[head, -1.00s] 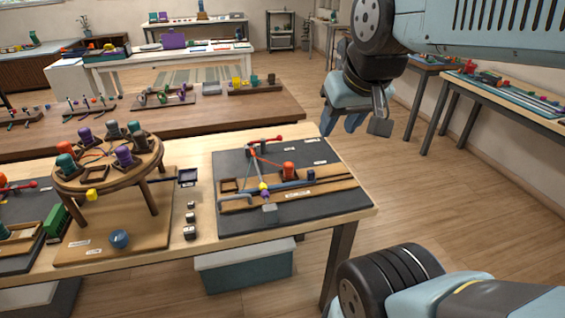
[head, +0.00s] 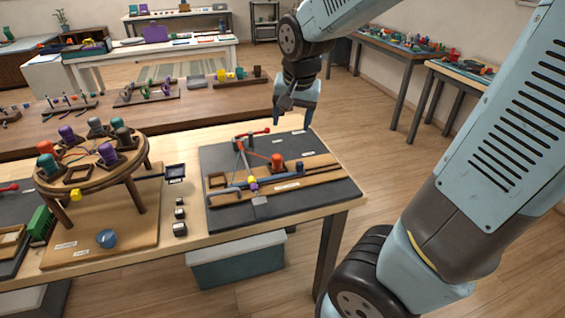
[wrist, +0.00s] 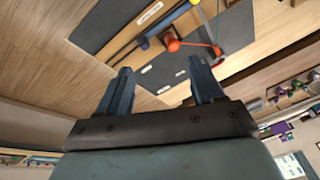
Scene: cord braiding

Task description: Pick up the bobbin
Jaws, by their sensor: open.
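An orange bobbin (head: 278,162) stands on the dark board (head: 222,221) at the right end of the table, beside a blue rod and a wooden strip. It also shows in the wrist view (wrist: 170,42), beyond and between my fingers. My gripper (head: 293,120) is open and empty, pointing down above the back right of the board, apart from the bobbin. In the wrist view my gripper (wrist: 160,68) shows two spread fingers with nothing between them. More bobbins, such as a purple one (head: 109,154), sit around the round wooden stand (head: 143,152).
Cords and a red-ended lever (head: 262,131) lie close to the orange bobbin. A blue bin (head: 237,266) is under the table.

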